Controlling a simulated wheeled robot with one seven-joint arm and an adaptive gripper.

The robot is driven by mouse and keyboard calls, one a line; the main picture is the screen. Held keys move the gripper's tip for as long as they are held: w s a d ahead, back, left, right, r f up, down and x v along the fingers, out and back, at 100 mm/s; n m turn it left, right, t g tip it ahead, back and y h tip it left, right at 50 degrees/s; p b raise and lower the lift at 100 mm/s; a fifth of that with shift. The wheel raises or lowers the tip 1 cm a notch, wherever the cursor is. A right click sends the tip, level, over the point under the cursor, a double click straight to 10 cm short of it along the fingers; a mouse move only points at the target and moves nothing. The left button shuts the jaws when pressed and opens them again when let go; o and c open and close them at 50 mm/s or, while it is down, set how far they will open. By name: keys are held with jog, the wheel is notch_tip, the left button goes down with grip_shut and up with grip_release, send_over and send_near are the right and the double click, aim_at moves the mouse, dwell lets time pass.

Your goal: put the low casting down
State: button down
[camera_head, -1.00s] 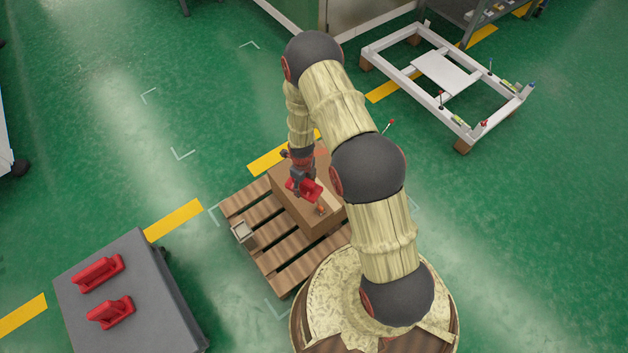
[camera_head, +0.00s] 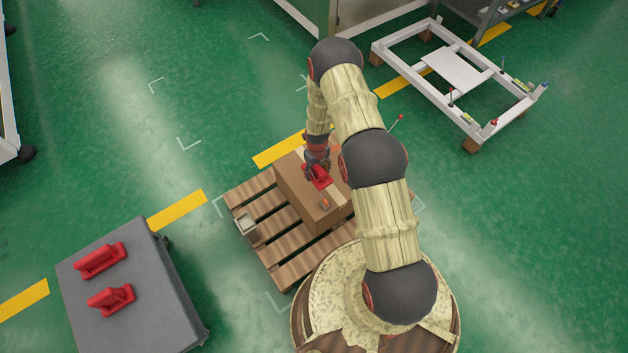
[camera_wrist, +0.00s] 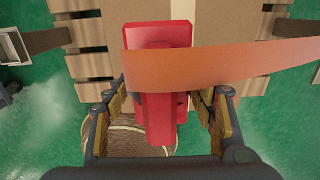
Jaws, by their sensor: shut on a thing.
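The low casting (camera_head: 320,180) is red, with a flat base and a raised rib. My gripper (camera_head: 315,168) is shut on it above the cardboard box (camera_head: 297,196). In the wrist view the casting (camera_wrist: 160,120) sits between the two fingers of my gripper (camera_wrist: 163,102). Its base points up the picture, over the box. I cannot tell whether it touches the box top. An orange-brown band (camera_wrist: 230,66) crosses in front of part of the casting there.
The box stands on a wooden pallet (camera_head: 268,260). Two red castings (camera_head: 101,259) (camera_head: 111,298) lie on a grey cart top (camera_head: 150,300). A white frame (camera_head: 405,72) stands back right.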

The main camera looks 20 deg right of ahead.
jog(key=w+d+f, duration=0.1)
jog(key=f, duration=0.1)
jog(key=w+d+f+b, duration=0.1)
jog(key=w, duration=0.1)
jog(key=w+d+f+b, duration=0.1)
jog(key=f, duration=0.1)
jog(key=shift+w+d+f, duration=0.25)
jog(key=shift+f, duration=0.1)
jog(key=shift+w+d+f+b, duration=0.1)
jog(key=shift+f+b, duration=0.45)
jog(key=shift+f, duration=0.35)
jog(key=shift+w+d+f+b, duration=0.1)
jog(key=shift+f+b, duration=0.45)
jog(key=shift+f, duration=0.35)
jog(key=shift+f, duration=0.1)
jog(key=c, duration=0.7)
grip_release()
jog(key=shift+s+a, duration=0.1)
jog(key=shift+s, duration=0.05)
